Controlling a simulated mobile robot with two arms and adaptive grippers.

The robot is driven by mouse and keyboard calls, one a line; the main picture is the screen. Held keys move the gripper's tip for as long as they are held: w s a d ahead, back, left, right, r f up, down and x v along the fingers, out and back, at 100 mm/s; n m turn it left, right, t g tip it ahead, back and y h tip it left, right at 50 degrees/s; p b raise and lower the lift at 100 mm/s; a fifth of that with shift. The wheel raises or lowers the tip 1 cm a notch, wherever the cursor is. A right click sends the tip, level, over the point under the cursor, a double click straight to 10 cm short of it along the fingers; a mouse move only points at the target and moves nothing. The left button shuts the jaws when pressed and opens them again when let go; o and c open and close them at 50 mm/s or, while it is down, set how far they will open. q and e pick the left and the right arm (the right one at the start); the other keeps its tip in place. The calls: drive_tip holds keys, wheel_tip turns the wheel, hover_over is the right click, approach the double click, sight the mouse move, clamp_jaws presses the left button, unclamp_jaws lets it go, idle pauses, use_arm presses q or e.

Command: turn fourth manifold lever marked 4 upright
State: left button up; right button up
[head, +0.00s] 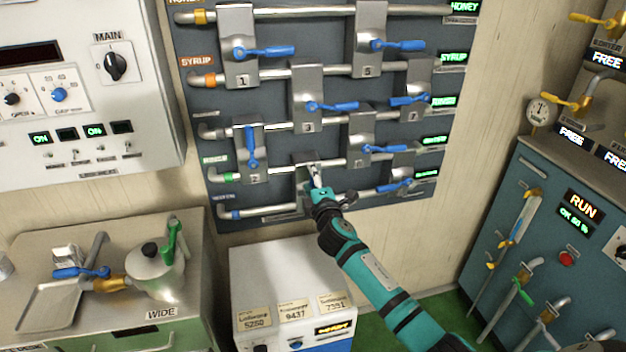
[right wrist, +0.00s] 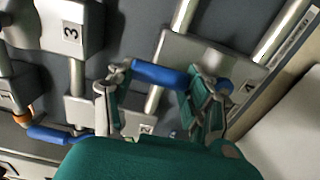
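The fourth manifold block (head: 306,158) is a grey plate at the lower middle of the wall panel, partly covered by my right gripper (head: 318,184). In the right wrist view the block (right wrist: 185,48) carries a label that looks like a 4. Its blue lever (right wrist: 158,74) lies across the picture between the two fingertips of my right gripper (right wrist: 160,82). The fingers are spread wide, and I cannot tell whether they touch the lever. In the head view this lever is mostly hidden by the gripper. My left gripper is not in view.
Neighbouring levers include the block 3 lever (head: 333,106), lying sideways, and the block 2 lever (head: 251,147), standing vertical. A white box (head: 290,268) stands below the panel. A kettle (head: 155,272) is at lower left, a blue-green machine (head: 545,240) at right.

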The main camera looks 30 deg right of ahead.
drive_tip(key=o, duration=0.4)
drive_tip(key=v, duration=1.2)
drive_tip(key=shift+f, duration=0.1)
